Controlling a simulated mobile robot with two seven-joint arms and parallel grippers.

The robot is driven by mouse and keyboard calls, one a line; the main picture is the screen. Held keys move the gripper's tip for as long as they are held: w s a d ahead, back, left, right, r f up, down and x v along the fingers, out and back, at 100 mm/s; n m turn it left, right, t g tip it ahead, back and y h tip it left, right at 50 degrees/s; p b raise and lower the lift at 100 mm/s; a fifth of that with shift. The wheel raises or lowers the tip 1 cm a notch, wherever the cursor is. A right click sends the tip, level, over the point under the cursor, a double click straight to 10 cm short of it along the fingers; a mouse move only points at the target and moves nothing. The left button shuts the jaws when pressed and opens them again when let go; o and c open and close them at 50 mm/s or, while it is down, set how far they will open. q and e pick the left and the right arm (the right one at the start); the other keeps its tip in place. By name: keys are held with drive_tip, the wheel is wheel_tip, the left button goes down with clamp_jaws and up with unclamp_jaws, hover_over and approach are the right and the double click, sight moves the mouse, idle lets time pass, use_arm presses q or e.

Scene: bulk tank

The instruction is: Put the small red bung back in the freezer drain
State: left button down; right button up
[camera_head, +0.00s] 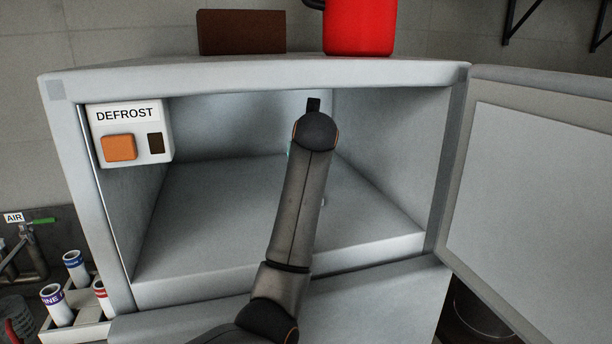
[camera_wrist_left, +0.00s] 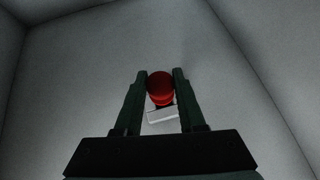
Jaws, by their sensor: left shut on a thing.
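The small red bung (camera_wrist_left: 160,86) is between the two fingers of my left gripper (camera_wrist_left: 160,92) in the left wrist view, with the fingers shut on it. A small pale piece (camera_wrist_left: 162,115) shows just below the bung between the fingers; I cannot tell what it is. In the head view my left arm reaches into the open freezer (camera_head: 270,72), and the arm hides the gripper's fingers and the bung. The drain cannot be made out in either view. My right gripper is in neither view.
The freezer door (camera_head: 550,180) stands open at the right. A defrost box (camera_head: 131,133) with an orange button is at the upper left of the opening. A brown block (camera_head: 241,32) and a red jug (camera_head: 358,28) stand on top. The freezer floor (camera_head: 210,225) is clear around my arm.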

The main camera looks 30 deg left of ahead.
use_arm(q)
drive_tip(key=shift+w+a, duration=0.2)
drive_tip(key=shift+w, duration=0.05)
wheel_tip(320, 180, down, 2)
drive_tip(key=shift+w+f, duration=0.15)
drive_tip(key=shift+f, duration=0.85)
drive_tip(key=c, duration=0.8)
unclamp_jaws()
drive_tip(key=shift+c, duration=0.2)
drive_tip(key=o, duration=0.3)
drive_tip(key=shift+w+a, duration=0.1)
drive_tip(key=shift+o, duration=0.2)
drive_tip(key=shift+r, duration=0.2)
drive_tip(key=shift+s+r, duration=0.1)
drive_tip(key=shift+s, duration=0.1)
drive_tip(key=v, duration=0.7)
